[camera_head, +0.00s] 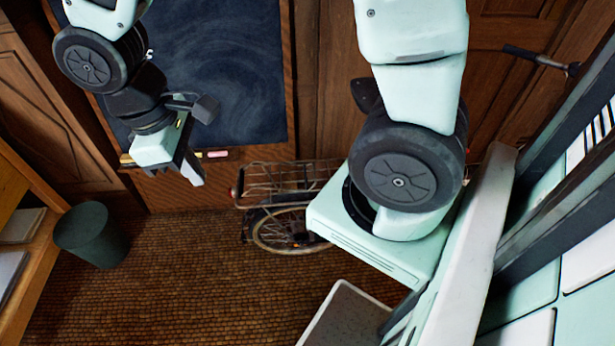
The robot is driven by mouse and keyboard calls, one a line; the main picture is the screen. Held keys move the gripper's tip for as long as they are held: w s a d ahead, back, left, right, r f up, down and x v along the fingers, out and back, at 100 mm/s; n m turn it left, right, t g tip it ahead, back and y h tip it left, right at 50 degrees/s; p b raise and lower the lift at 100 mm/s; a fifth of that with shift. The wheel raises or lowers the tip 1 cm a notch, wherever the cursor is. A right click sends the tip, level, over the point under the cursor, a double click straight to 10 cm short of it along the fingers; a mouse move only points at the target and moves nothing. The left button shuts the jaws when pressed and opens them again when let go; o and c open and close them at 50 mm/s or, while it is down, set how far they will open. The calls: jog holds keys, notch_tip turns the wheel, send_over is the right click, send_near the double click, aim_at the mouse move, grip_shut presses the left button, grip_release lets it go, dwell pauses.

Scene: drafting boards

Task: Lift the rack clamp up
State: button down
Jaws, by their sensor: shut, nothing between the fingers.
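A bicycle's rear wheel (285,230) shows in the head view, standing on the floor by the wooden wall. Above it is a dark metal wire rack (275,186). The rack clamp appears to be part of this wirework, lying low along the rack, but I cannot pick out its outline clearly. My gripper (197,178) points downward at the left of the rack, in front of the chalkboard's lower edge. It is shut and empty, and appears apart from the rack.
A chalkboard (235,75) with a ledge hangs on the wall behind my gripper. A dark green bin (92,235) stands at the left beside a wooden desk (25,225). A handlebar end (535,57) sticks out at upper right. The brown floor between bin and wheel is clear.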

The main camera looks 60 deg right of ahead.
jog(key=w+d+f+g+h+b, duration=0.25)
jog(key=w+d+f, duration=0.55)
jog(key=d+f, duration=0.5)
jog(key=d+f+g+h+b, duration=0.1)
jog(key=d+f+g+b, duration=0.1)
jog(key=d+f, duration=1.4)
jog(key=d, duration=0.3)
jog(key=shift+s+b, duration=0.2)
jog(key=shift+b, duration=0.15)
